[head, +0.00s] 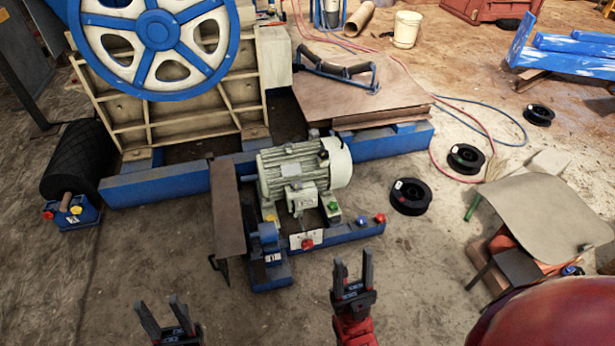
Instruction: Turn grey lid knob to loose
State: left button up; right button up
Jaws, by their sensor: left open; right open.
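A grey-green electric motor (285,172) stands on a blue frame, with a grey terminal box (302,196) on its front side. I cannot clearly pick out a grey lid knob; small knobs near the motor look yellow, red and blue. My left gripper (162,308) is open and empty at the bottom left. My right gripper (353,268) is open and empty in front of the blue frame, apart from it.
A brown upright plate (227,210) stands left of the motor. The crusher's blue flywheel (158,28) is behind. A black spool (410,196) lies on the floor at right, near a small table with a beige top (540,210). Floor between the grippers and frame is clear.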

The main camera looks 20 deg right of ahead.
aim_at(296, 186)
jog(key=i+l+u, duration=0.65)
jog(key=l, duration=0.3)
jog(key=i+l+u, duration=0.4)
jog(key=l, duration=0.4)
